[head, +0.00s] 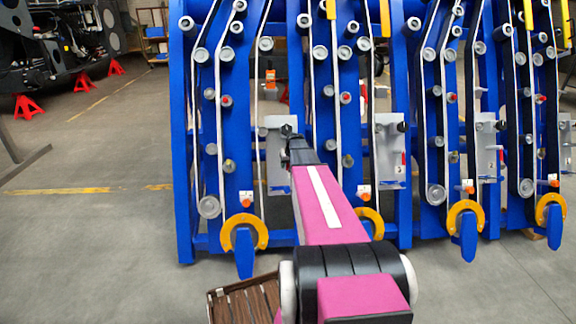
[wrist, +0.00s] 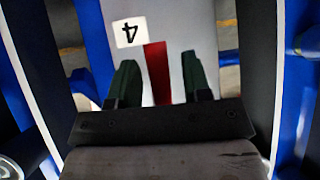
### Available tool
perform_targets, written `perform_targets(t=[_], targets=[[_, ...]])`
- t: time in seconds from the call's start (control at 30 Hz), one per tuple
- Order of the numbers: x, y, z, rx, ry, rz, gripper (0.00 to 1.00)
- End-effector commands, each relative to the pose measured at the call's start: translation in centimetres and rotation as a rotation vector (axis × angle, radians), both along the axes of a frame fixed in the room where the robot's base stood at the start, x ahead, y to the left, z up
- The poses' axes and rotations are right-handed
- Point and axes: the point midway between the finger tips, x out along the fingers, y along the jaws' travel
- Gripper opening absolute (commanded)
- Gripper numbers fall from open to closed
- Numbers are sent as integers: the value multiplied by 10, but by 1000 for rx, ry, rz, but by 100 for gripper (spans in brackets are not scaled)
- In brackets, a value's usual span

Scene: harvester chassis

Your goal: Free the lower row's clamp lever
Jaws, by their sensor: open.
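In the wrist view the two dark green fingers of my gripper (wrist: 160,62) are apart, with nothing held between them. A red bar (wrist: 157,75) on a pale grey plate (wrist: 185,25) shows between the fingers; I cannot tell whether it is a lever or whether they touch it. In the head view my gripper (head: 287,134) is small and dark in front of a grey plate (head: 276,180), partly hidden by my pink arm. Small orange parts (head: 246,198) show low on the frames; I cannot tell which is the clamp lever.
Blue upright frames (head: 185,150) with white belts and several grey rollers stand close ahead. Yellow curved guards (head: 262,232) stick out at their feet. A slatted brown thing (head: 243,303) is low in front. The floor (head: 90,230) at left is open, with red stands (head: 27,107) farther back.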

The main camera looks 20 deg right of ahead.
Motion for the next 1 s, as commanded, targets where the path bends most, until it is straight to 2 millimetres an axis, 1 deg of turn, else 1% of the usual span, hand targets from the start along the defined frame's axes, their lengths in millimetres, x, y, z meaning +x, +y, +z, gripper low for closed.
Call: perform_targets(t=[0.1, 0.17, 0.2, 0.23, 0.27, 0.5, 0.67, 0.87, 1.0], targets=[[0, 0, 0, 0, 0, 0, 44], [0, 0, 0, 0, 0, 0, 25], [0, 0, 0, 0, 0, 0, 12], [0, 0, 0, 0, 0, 0, 2], [0, 0, 0, 0, 0, 0, 0], [0, 0, 0, -7, 2, 5, 0], [-1, -2, 0, -42, 13, 25, 0], [-2, -6, 1, -141, 42, 85, 0], [-3, -11, 2, -241, 71, 146, 0]])
